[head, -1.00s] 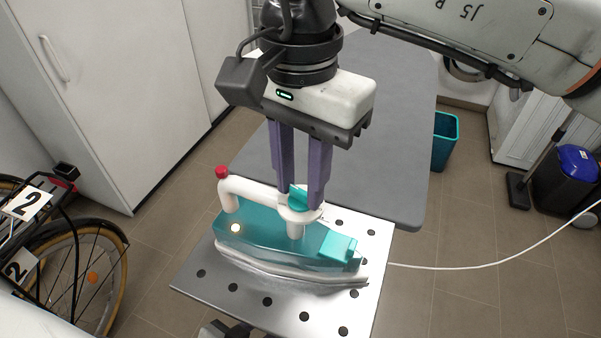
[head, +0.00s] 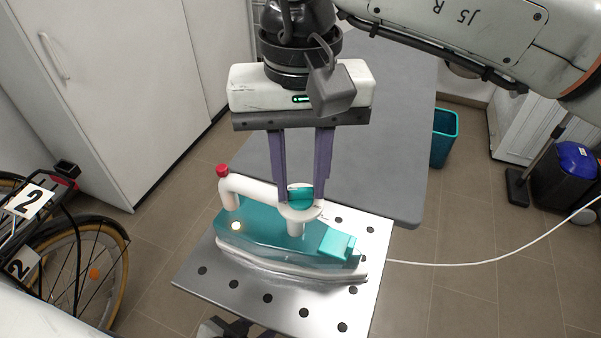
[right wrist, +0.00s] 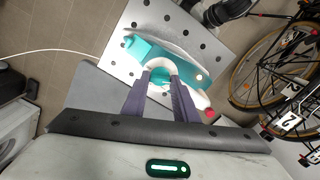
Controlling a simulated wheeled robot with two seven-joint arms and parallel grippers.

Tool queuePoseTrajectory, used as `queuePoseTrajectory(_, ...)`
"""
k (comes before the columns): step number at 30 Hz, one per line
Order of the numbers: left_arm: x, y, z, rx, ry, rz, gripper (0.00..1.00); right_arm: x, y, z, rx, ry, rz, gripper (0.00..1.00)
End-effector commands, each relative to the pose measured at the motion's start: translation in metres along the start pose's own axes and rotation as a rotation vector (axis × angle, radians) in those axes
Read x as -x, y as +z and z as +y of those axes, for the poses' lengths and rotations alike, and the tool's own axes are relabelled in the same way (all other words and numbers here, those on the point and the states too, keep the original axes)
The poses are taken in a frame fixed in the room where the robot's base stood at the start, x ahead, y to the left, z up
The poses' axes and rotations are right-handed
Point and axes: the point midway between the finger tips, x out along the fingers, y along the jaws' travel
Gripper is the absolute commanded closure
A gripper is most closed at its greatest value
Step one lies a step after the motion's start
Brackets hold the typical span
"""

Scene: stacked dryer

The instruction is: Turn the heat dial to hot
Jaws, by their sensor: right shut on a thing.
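A teal and white iron (head: 280,238) lies on a perforated metal plate (head: 300,315). On its white handle sits a round teal dial (head: 300,196) with a white collar below it. My right gripper (head: 301,190) points down from above, its two purple fingers shut on the dial, one on each side. In the right wrist view the fingers (right wrist: 161,92) reach down to the iron's white handle (right wrist: 162,66), and the dial is hard to make out. A red knob (head: 222,170) tops the handle's left end. A lit round spot shows on the iron's side. My left gripper is not in view.
A grey table (head: 385,150) stands behind the plate. A bicycle (head: 85,265) is at the left, by white cabinets (head: 110,90). A white cord (head: 470,266) runs off to the right. A teal bin (head: 444,140) stands on the tiled floor.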

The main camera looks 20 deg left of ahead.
Motion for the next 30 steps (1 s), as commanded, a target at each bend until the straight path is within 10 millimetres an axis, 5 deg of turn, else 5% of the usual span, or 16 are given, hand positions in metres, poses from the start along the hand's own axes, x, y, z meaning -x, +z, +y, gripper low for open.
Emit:
queuePoseTrajectory(16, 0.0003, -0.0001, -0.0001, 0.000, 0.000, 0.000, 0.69, 0.0016, -0.0011, -0.0001, 0.021, -0.002, 0.005, 0.96)
queuePoseTrajectory(17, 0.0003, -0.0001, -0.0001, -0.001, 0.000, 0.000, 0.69, 0.0016, -0.0011, -0.0001, 0.021, -0.002, 0.005, 0.69)
queuePoseTrajectory(19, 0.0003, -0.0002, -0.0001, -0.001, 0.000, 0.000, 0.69, 0.0014, -0.0010, -0.0001, 0.021, -0.002, 0.004, 0.57)
queuePoseTrajectory(30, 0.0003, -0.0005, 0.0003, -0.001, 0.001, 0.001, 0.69, 0.0043, -0.0004, -0.0001, 0.021, -0.001, 0.002, 0.55)
